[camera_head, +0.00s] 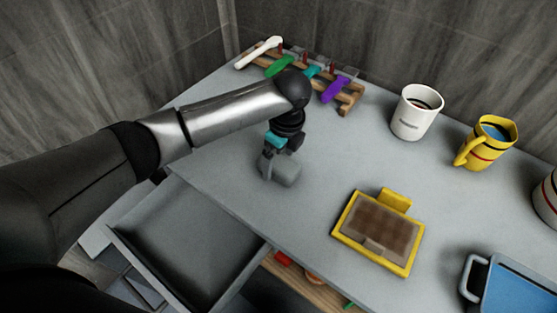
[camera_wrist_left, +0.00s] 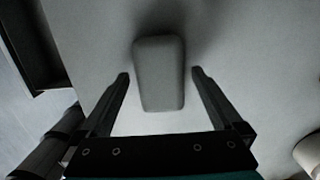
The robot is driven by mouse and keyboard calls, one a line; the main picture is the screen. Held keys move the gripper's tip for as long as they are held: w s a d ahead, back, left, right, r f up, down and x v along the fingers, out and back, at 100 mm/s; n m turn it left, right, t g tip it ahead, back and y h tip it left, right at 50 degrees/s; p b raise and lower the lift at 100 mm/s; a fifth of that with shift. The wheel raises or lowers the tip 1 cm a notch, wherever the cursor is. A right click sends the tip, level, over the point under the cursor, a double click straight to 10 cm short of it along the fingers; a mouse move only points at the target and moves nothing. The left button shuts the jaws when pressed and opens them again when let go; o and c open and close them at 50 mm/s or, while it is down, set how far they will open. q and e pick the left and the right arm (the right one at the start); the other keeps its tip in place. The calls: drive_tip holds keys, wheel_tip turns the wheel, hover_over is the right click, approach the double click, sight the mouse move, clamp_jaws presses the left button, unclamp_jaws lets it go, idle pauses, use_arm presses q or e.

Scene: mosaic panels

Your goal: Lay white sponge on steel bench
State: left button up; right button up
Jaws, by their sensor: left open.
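The white sponge (camera_head: 286,173), a pale grey-white block in this light, is on or just above the grey bench top (camera_head: 235,120), near its left side. My left gripper (camera_head: 277,160) points down over it. In the left wrist view the sponge (camera_wrist_left: 160,88) lies between the two fingers of the open left gripper (camera_wrist_left: 160,74), with a gap on each side. Part of the sponge is hidden behind the gripper in the head view. My right gripper is not in view.
An open grey drawer (camera_head: 185,245) juts out below the bench's front edge. A wooden rack (camera_head: 349,100) with coloured pieces stands at the back. A white mug (camera_head: 412,118), yellow mug (camera_head: 490,150), yellow-framed brown panel (camera_head: 378,232) and blue tray (camera_head: 515,285) are to the right.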

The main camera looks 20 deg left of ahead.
sight(283, 164)
use_arm(q)
wheel_tip(283, 164, up, 11)
drive_tip(key=d+p, duration=0.1)
drive_tip(key=shift+s+d+p, duration=0.15)
drive_tip(key=shift+s+p, duration=0.05)
drive_tip(key=shift+p, duration=0.15)
drive_tip(key=shift+f, duration=0.15)
